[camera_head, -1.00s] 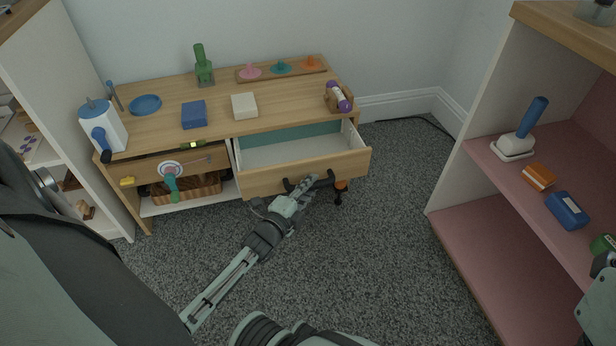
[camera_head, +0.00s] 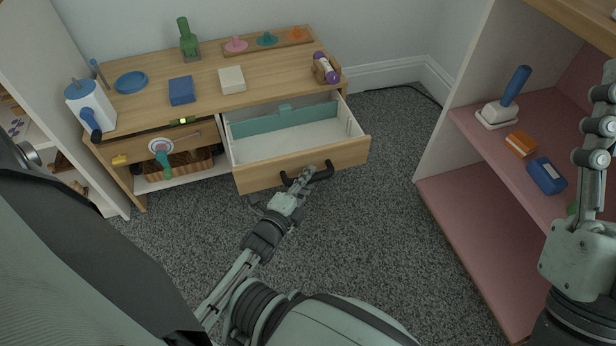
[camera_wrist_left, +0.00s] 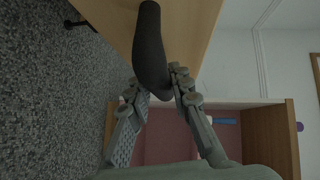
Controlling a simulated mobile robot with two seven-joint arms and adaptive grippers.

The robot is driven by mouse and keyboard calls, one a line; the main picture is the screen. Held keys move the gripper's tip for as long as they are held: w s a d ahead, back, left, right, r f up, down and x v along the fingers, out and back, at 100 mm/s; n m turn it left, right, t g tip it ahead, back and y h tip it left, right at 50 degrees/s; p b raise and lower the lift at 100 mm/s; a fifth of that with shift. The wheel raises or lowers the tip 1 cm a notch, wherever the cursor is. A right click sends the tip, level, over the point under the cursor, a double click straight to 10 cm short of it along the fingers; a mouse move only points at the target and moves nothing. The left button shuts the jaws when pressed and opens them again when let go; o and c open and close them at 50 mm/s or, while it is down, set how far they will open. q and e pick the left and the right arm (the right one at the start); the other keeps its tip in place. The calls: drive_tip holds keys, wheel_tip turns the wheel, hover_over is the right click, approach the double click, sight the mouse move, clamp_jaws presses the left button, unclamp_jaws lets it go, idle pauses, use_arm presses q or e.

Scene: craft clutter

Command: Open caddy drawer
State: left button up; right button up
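The wooden drawer (camera_head: 300,165) of the low bench is pulled well out, in the middle of the head view. Its pale inside and a teal strip at the back show; it looks empty. A dark bar handle (camera_head: 322,174) is on its front. My left gripper (camera_head: 303,176) is at this handle. In the left wrist view, the fingers (camera_wrist_left: 157,86) are closed around the dark handle (camera_wrist_left: 150,45), one on each side. My right gripper (camera_head: 598,125) is raised at the right edge, partly cut off, with its finger opening unclear.
The bench top (camera_head: 215,112) holds a blue block (camera_head: 182,90), a white block (camera_head: 231,80), a blue dish (camera_head: 131,82) and a purple roll (camera_head: 325,68). A pink shelf unit (camera_head: 500,205) stands right. Carpet (camera_head: 370,220) in front is clear.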

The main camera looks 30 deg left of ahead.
use_arm(q)
drive_tip(key=o, duration=0.4)
drive_tip(key=shift+o, duration=0.2)
drive_tip(key=s+r, duration=0.1)
drive_tip(key=s, duration=0.6)
drive_tip(key=shift+s+d, duration=0.25)
